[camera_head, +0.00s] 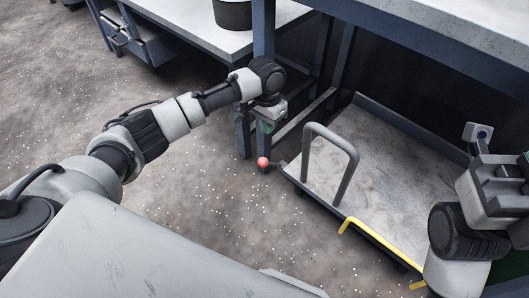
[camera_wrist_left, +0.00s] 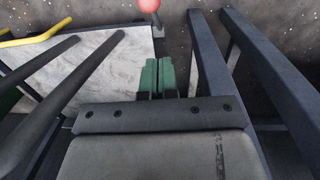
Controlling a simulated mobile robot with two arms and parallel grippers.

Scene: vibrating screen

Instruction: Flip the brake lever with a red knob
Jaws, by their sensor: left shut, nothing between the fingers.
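The brake lever's red knob (camera_head: 263,162) is at the left corner of a flat cart (camera_head: 335,185), on a short dark lever arm. The knob also shows at the top edge of the left wrist view (camera_wrist_left: 149,5), cut off by the frame. My left gripper (camera_head: 265,127) points down just above and behind the knob, apart from it. Its green fingers (camera_wrist_left: 157,78) are shut together and empty.
A grey loop handle (camera_head: 333,145) rises from the cart, and yellow bars (camera_head: 378,243) run along its front. A table leg (camera_head: 243,132) stands close to the left gripper. A workbench (camera_head: 440,50) overhangs the cart. The speckled floor left of the knob is clear.

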